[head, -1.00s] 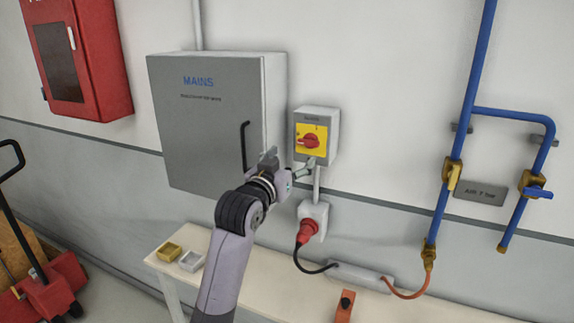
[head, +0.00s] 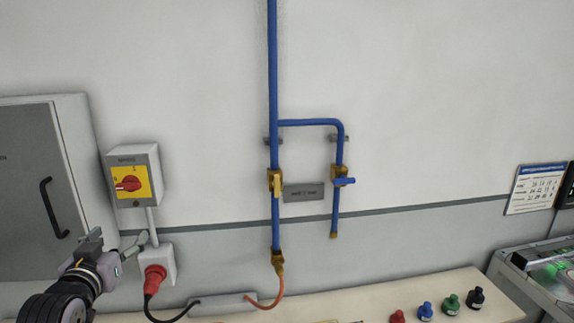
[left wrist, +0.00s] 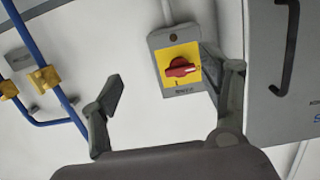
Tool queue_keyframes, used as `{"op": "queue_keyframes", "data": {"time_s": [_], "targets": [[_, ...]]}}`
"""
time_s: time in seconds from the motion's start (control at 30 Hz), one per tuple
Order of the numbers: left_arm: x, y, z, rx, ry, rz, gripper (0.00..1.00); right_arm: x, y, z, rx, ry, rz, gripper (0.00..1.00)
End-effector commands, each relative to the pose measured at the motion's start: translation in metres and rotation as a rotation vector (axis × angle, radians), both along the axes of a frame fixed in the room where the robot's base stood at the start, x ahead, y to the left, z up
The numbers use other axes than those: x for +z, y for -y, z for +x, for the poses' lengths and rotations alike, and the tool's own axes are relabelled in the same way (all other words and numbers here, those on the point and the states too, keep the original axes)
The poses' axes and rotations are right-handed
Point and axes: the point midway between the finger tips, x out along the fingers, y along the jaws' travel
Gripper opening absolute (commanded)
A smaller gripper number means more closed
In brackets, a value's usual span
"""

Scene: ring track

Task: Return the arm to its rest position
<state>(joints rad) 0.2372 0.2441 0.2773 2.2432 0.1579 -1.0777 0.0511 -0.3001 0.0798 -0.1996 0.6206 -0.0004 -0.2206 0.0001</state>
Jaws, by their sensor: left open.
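My left gripper (head: 113,243) is open and empty, low at the left of the head view. It appears below the red rotary switch (head: 128,184) on its yellow plate, apart from it. The switch handle lies roughly horizontal. In the left wrist view, the switch (left wrist: 179,67) shows upside down between the two spread fingers, and one finger overlaps the edge of its grey box. My right gripper is in neither view.
The grey cabinet (head: 30,185) is at the left. A red plug (head: 154,279) sits below the switch. Blue pipes (head: 273,100) with valves run down the wall. A bench (head: 375,300) carries several small coloured bottles. A device (head: 545,268) stands at the right.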

Motion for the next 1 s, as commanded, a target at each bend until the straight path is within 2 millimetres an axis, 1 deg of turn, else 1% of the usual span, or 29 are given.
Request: {"op": "queue_keyframes", "data": {"time_s": [0.03,0.07,0.1,0.13,0.17,0.2,0.27,0.3,0.37,0.4,0.47,0.5,0.57,0.6,0.67,0.7,0.83,0.87,0.9,0.97,1.0], "targets": [[-0.033,0.014,-0.007,-0.021,-0.08,0.003,0.7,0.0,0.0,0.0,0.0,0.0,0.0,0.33],[-0.052,0.022,-0.013,-0.032,-0.128,0.005,0.7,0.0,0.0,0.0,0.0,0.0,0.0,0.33],[-0.079,0.033,-0.022,-0.049,-0.198,0.009,0.7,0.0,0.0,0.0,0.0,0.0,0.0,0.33],[-0.099,0.042,-0.031,-0.062,-0.252,0.012,0.7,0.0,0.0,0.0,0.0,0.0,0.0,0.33],[-0.119,0.051,-0.041,-0.076,-0.306,0.013,0.7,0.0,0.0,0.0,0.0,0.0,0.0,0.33],[-0.143,0.063,-0.055,-0.094,-0.376,0.014,0.7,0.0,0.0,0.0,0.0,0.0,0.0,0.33],[-0.179,0.079,-0.08,-0.12,-0.483,0.017,0.7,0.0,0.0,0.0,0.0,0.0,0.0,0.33],[-0.2,0.09,-0.098,-0.139,-0.551,0.018,0.7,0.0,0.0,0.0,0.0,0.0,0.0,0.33],[-0.229,0.105,-0.126,-0.164,-0.649,0.017,0.7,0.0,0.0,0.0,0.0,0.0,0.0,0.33],[-0.245,0.114,-0.144,-0.179,-0.708,0.015,0.7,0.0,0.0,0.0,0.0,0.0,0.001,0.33],[-0.264,0.126,-0.169,-0.201,-0.787,0.013,0.7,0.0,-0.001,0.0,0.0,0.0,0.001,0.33],[-0.275,0.132,-0.185,-0.214,-0.833,0.011,0.7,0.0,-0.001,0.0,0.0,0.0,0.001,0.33],[-0.289,0.142,-0.208,-0.231,-0.899,0.007,0.7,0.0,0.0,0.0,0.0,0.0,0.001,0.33],[-0.296,0.147,-0.223,-0.242,-0.939,0.004,0.7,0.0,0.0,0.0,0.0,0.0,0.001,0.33],[-0.306,0.155,-0.244,-0.259,-0.995,0.0,0.7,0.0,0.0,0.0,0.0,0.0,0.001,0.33],[-0.312,0.16,-0.258,-0.269,-1.032,-0.003,0.7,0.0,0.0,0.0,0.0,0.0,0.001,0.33],[-0.326,0.175,-0.303,-0.302,-1.146,-0.014,0.7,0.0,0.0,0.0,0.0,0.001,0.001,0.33],[-0.333,0.177,-0.307,-0.305,-1.163,-0.014,0.7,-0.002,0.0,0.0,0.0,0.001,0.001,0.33],[-0.349,0.176,-0.3,-0.302,-1.161,-0.013,0.7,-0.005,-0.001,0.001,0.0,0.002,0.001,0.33],[-0.369,0.177,-0.295,-0.302,-1.167,-0.013,0.7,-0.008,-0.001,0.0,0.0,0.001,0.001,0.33],[-0.382,0.177,-0.293,-0.303,-1.17,-0.014,0.7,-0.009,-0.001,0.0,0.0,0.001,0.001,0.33]]}}
